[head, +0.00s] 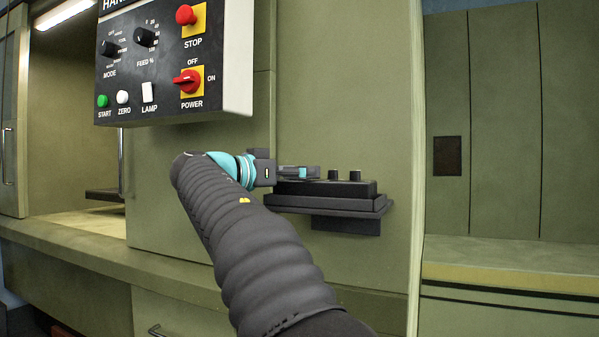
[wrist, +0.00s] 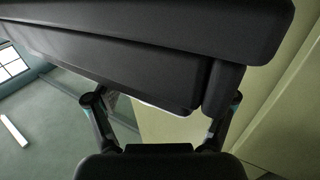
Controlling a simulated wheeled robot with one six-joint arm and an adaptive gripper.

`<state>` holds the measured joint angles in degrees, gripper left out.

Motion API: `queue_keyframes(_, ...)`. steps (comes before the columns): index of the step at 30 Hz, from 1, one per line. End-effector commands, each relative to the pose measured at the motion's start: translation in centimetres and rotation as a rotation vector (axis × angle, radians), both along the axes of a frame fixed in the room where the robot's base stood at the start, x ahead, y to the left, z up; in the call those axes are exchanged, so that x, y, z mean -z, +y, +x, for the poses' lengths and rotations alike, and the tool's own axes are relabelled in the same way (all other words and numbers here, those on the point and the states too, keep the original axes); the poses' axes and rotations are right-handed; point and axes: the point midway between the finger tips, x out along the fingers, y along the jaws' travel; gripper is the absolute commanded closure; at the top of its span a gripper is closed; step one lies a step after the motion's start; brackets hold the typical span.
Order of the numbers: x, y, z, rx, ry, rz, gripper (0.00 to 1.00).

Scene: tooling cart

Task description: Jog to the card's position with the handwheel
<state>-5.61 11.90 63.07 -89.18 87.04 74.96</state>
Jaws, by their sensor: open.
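A dark box-shaped unit (head: 345,188) with two short black knobs on top sits on a dark bracket (head: 345,223) on the green machine front in the head view. My gripper (head: 308,173) is at its left end, level with its top. In the wrist view the large dark body (wrist: 140,45) fills the upper part, and the fingers of my gripper (wrist: 165,101) stand wide apart below and beside it. I cannot tell whether they touch it. No handwheel dial and no card can be made out.
A control panel (head: 170,60) with mode and feed knobs, start, zero and lamp buttons, a red stop button and a red power switch hangs above my arm. A lit recess (head: 75,130) lies left. A ledge (head: 510,255) runs along the right.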

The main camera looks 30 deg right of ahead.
Motion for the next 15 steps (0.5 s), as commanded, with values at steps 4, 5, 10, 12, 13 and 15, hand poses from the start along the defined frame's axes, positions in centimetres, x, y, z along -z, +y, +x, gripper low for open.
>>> queue_keyframes(4,0.02,-0.12,0.03,0.0,0.0,0.0,0.18)
queue_keyframes(5,0.02,-0.11,0.03,0.0,0.0,0.0,0.18)
queue_keyframes(10,0.02,-0.1,0.03,0.0,0.0,0.0,0.38)
queue_keyframes(12,0.02,-0.09,0.03,0.0,0.0,0.0,0.55)
queue_keyframes(13,0.02,-0.09,0.03,0.0,0.0,0.0,0.63)
queue_keyframes(15,0.02,-0.08,0.03,0.0,0.0,0.0,0.79)
